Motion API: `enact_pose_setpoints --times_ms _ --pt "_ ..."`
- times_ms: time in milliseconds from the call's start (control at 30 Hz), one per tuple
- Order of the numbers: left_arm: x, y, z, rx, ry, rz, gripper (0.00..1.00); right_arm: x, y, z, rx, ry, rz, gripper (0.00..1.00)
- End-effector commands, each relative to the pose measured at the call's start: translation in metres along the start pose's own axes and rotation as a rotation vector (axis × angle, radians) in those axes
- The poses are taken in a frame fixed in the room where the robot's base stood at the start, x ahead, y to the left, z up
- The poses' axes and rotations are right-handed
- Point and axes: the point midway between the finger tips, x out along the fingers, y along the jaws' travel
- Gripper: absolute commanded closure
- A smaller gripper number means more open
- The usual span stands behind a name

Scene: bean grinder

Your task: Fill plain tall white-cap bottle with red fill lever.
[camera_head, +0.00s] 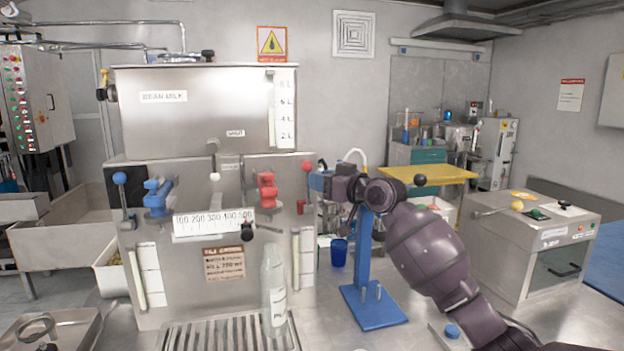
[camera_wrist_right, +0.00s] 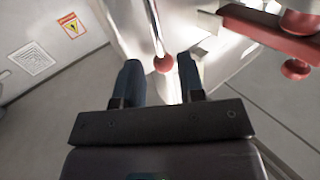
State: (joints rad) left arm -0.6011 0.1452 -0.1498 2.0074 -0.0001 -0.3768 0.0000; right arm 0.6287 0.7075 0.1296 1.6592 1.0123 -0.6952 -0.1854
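A tall pale bottle (camera_head: 273,290) stands upright on the slatted drip grate (camera_head: 215,335) in front of the steel filling machine. Part of its label shows; its cap is hard to make out. The red fill lever (camera_head: 307,167), a thin rod with a red ball, is at the machine's right side. My right gripper (camera_head: 327,182) is just right of this lever. In the right wrist view, its two dark fingers (camera_wrist_right: 160,80) are open, with the lever's red ball (camera_wrist_right: 163,64) in line with the gap near their tips. Contact cannot be told. My left gripper is not in view.
A red valve (camera_head: 267,190) and a blue valve (camera_head: 156,198) are on the machine front, with a blue-ball lever (camera_head: 120,179) at left. A blue stand (camera_head: 363,270) and blue cup (camera_head: 339,252) are close below my right arm. A steel box (camera_head: 530,240) stands at right.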

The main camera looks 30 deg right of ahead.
Motion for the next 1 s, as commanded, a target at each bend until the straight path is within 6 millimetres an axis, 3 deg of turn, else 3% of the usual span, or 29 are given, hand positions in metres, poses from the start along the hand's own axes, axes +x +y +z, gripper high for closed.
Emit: enact_pose_setpoints --times_ms 233,633,867,1000 --pt "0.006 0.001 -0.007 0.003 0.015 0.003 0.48 0.027 0.0 0.0 0.0 0.001 0.0 0.64" --pt "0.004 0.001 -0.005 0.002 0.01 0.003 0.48 0.033 0.0 0.0 -0.001 0.0 0.0 0.64" --pt "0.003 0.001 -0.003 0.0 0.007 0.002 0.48 0.033 0.0 0.0 -0.001 0.0 0.0 0.99" --pt "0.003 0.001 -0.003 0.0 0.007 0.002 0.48 0.033 0.0 0.0 -0.001 0.0 0.0 1.0"
